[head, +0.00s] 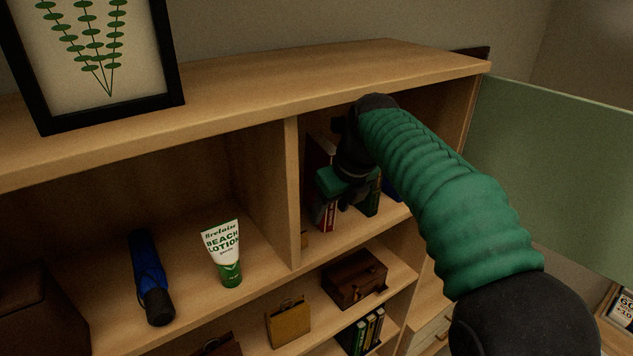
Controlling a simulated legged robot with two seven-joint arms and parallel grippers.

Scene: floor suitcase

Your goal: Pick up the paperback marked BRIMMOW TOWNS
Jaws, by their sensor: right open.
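My right arm reaches from the lower right into the upper right compartment of a wooden shelf unit. My right gripper (343,192) is open, in front of a short row of upright books. A dark book with a red and white lower spine (326,214) stands left of the gripper's fingers. The titles are hidden or too small to read, so I cannot tell which is BRIMMOW TOWNS. My left gripper is not in view.
A vertical divider (291,190) stands left of the books. The left compartment holds a beach lotion tube (222,253) and a blue umbrella (149,275). Lower shelves hold a brown case (355,278), a tan bag (288,322) and books. A green door (560,170) hangs open at right.

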